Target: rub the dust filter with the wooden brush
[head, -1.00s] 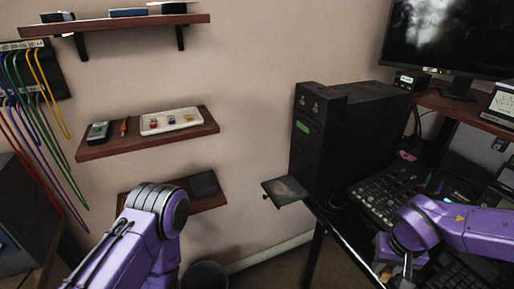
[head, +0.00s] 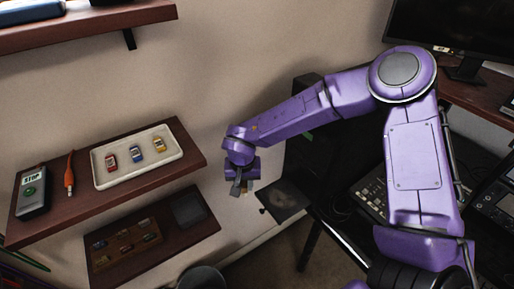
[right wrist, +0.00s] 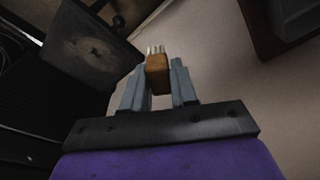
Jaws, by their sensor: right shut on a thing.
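My right gripper (head: 243,187) is shut on the wooden brush, just left of and above the dust filter in the head view. In the right wrist view the brush (right wrist: 158,72) is a brown wooden block with pale bristles, held between the grey fingers (right wrist: 158,88). The dust filter (head: 286,200) is a dark flat panel with a greyish dusty patch, sticking out low from the black computer tower (head: 310,150). It also shows at upper left in the right wrist view (right wrist: 85,45). The brush looks apart from the filter. My left gripper is not in view.
A wall shelf (head: 80,215) at left holds a white tray (head: 165,170) with small coloured pieces, an orange tool and a grey meter. A lower shelf (head: 160,250) is beneath it. A bin (head: 203,278) stands below. An audio mixer (head: 370,190) is right of the tower.

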